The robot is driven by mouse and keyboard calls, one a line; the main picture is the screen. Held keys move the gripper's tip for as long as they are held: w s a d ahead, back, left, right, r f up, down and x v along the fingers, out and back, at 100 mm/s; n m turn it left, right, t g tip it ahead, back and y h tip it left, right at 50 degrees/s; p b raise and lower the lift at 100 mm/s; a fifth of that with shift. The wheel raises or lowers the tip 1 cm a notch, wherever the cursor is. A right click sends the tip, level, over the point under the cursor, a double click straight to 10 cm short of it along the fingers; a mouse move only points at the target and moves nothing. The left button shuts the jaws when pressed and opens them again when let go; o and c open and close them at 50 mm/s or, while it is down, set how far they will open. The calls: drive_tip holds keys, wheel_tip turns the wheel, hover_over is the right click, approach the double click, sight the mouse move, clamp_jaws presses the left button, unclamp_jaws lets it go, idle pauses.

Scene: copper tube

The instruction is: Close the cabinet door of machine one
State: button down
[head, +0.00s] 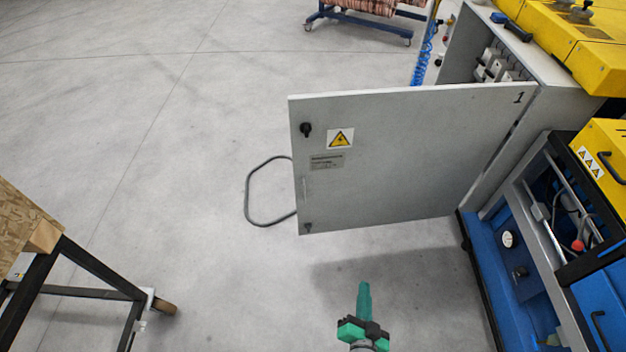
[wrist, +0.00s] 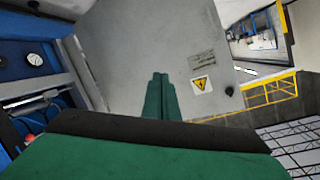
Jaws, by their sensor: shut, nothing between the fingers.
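The grey cabinet door (head: 410,160) of machine one stands wide open in the head view, with a "1" at its upper right corner, a yellow warning sign and black locks near its free left edge. Its hinge side meets the grey cabinet (head: 560,85) at the right. In the wrist view the door (wrist: 150,45) fills the middle, tilted. My green gripper (head: 363,290) is below the door in the head view, fingers together and empty. Its fingertips (wrist: 160,78) point at the door in the wrist view. I cannot tell whether they touch it.
A grey handle loop (head: 247,195) shows beyond the door's left edge. A blue machine frame (head: 500,260) with a gauge is at the right. A wooden-topped cart (head: 70,265) on wheels stands at the left. Open grey floor (head: 150,130) lies between. A blue trolley (head: 360,20) is at the back.

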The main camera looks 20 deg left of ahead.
drive_tip(key=w+a+m+y, duration=0.2)
drive_tip(key=w+a+m, duration=0.35)
drive_tip(key=w, duration=0.95)
drive_tip(key=m+g+y, duration=0.2)
drive_tip(key=m, duration=0.1)
approach(312, 174)
drive_tip(key=x, duration=0.4)
drive_tip(key=shift+a+f, duration=0.1)
drive_tip(key=shift+f, duration=0.1)
drive_tip(key=shift+w+a, duration=0.35)
drive_tip(key=shift+w, duration=0.45)
drive_tip(key=shift+w+f+t, duration=0.1)
drive_tip(key=shift+t, duration=0.2)
